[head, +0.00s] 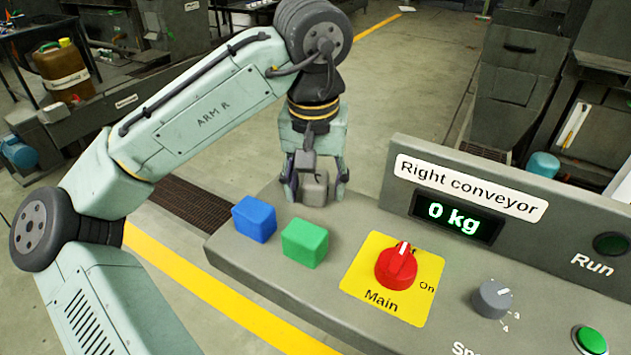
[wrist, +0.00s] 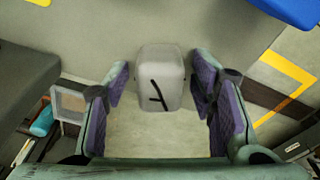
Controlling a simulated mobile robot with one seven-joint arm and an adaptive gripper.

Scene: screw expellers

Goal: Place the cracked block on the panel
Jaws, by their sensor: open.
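The cracked block (head: 314,189) is a small grey block at the far edge of the grey control panel (head: 350,222). In the wrist view the cracked block (wrist: 160,72) shows a black crack mark on its face. My gripper (head: 316,192) points down with its fingers on either side of the block. In the wrist view my gripper (wrist: 158,88) is open, with gaps visible between the purple finger pads and the block. The block appears to rest on the panel's edge, but its underside is hidden.
A blue block (head: 254,219) and a green block (head: 304,243) stand on the panel nearer the camera. A red Main switch (head: 397,265) on a yellow plate is to the right. The display (head: 455,217) reads 0 kg. Open floor lies beyond the panel's edge.

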